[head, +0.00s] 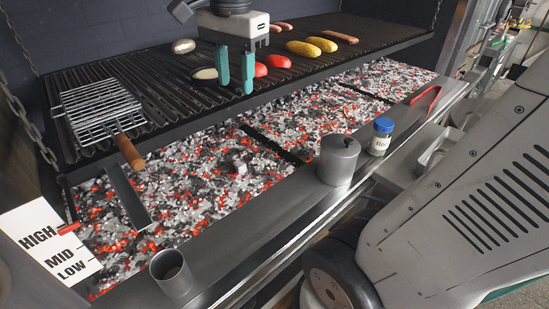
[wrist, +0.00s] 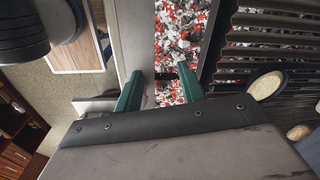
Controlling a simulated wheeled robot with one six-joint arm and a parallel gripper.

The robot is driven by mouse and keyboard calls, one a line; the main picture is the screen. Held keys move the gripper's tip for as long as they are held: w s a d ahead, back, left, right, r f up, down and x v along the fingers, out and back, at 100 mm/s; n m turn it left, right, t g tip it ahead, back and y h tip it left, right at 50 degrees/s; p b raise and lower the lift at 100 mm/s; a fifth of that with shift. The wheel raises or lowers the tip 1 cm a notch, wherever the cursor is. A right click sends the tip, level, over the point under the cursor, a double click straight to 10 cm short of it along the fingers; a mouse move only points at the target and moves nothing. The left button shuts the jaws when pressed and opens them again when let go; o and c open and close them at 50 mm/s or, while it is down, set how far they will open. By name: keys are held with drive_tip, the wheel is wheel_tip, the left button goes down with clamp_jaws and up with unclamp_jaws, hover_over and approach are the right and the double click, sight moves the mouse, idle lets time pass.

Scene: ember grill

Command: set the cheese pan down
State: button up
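The cheese pan (head: 205,74), a small dark pan with a cream-coloured filling, sits on the grill bars (head: 150,70), left of my gripper (head: 235,88) in the head view. In the wrist view the pan (wrist: 265,86) lies to the right of my gripper (wrist: 162,72), on the dark bars. My gripper's two green fingers point down and stand apart. I see nothing held between them, only coals behind. The pan's handle is not clearly seen.
A wire basket (head: 100,108) is at left. A metal canister (head: 338,160), a blue-lidded jar (head: 381,137) and a cup (head: 171,272) stand on the front ledge.

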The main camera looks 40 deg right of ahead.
drive_tip(key=s+a+f+n, duration=0.3)
drive_tip(key=s+f+n, duration=0.7)
drive_tip(key=s+n, duration=0.3)
drive_tip(key=shift+s+n+t, duration=0.3)
drive_tip(key=shift+s+n, duration=0.1)
drive_tip(key=shift+n, duration=0.7)
